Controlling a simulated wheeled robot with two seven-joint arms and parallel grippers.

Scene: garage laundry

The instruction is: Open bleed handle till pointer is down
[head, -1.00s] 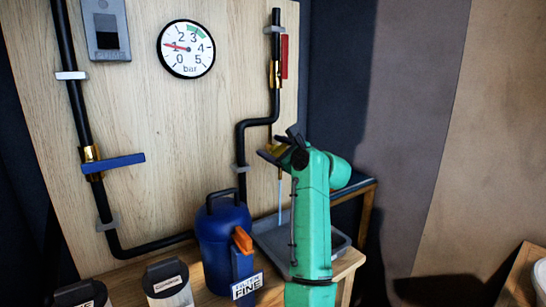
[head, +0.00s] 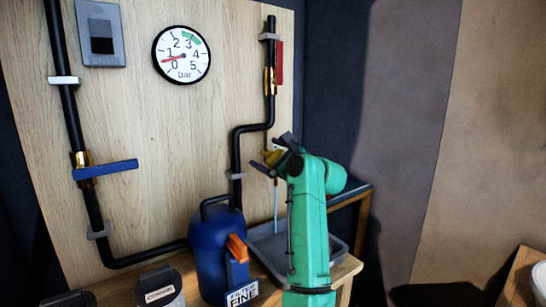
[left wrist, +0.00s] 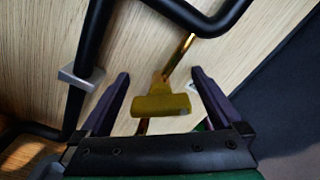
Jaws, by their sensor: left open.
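The yellow bleed handle (left wrist: 160,105) sits between the two dark fingers of my left gripper (left wrist: 160,73) in the left wrist view. The fingers are open, one on each side, with visible gaps to the handle. In the head view my left gripper (head: 275,154) is at the lower end of the right pipe and partly hides the yellow handle. A thin pale-blue stream (head: 276,205) runs down below it into a grey tray (head: 335,272). The round gauge (head: 182,54) has a red pointer between 0 and 1 bar. My right gripper is not in view.
A blue lever (head: 105,169) lies across the left pipe, and a red lever (head: 279,61) stands along the right pipe. A blue jug (head: 215,245) with an orange part stands left of the tray. Small labelled containers (head: 160,287) are at the front left.

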